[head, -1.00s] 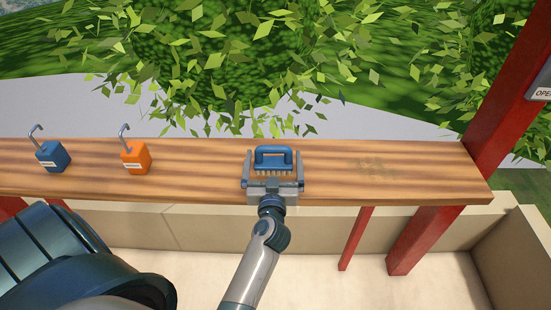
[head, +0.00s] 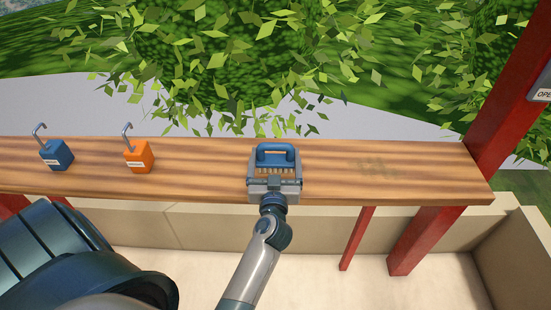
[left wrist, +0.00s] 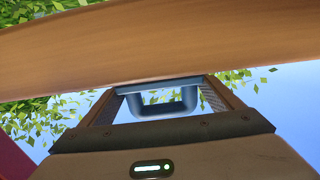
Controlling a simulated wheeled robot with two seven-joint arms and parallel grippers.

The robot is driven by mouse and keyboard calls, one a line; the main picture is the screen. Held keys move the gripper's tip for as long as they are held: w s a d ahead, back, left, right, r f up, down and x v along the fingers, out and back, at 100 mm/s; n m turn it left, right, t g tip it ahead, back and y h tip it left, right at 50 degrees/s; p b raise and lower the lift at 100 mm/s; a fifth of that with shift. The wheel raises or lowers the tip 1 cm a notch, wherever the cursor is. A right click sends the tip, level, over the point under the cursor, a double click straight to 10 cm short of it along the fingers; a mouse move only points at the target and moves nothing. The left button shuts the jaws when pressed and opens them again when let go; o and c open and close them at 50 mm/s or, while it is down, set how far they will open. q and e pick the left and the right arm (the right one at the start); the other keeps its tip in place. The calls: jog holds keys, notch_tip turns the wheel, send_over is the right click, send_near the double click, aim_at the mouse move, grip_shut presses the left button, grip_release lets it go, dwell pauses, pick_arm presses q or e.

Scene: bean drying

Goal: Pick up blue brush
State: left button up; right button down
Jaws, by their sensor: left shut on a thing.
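The blue brush (head: 275,151), with a loop handle and a row of pale bristles, is on the wooden shelf right of the middle in the head view. My left gripper (head: 275,164) reaches in from the near side. Its fingers are shut on the brush, one on either side. In the left wrist view the brush's blue handle (left wrist: 164,108) shows between the two fingers, just below the plank; the plank hides part of the view. I cannot tell whether the brush still touches the shelf. My right gripper is not in view.
On the wooden shelf (head: 400,180) to the left stand a blue block with a hook (head: 56,156) and an orange block with a hook (head: 138,158). A red post (head: 495,110) rises at the right end. The shelf right of the brush is clear except for a faint stain.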

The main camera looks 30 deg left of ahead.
aim_at(276, 148)
pick_arm(q)
notch_tip(276, 148, up, 4)
jog(key=shift+f+p, duration=0.1)
jog(key=shift+p, duration=0.35)
jog(key=w+d+r+b, duration=0.1)
jog(key=d+r, duration=0.5)
jog(key=d, duration=0.5)
jog(key=shift+w+d+r, duration=0.25)
jog(key=shift+d+r, duration=0.05)
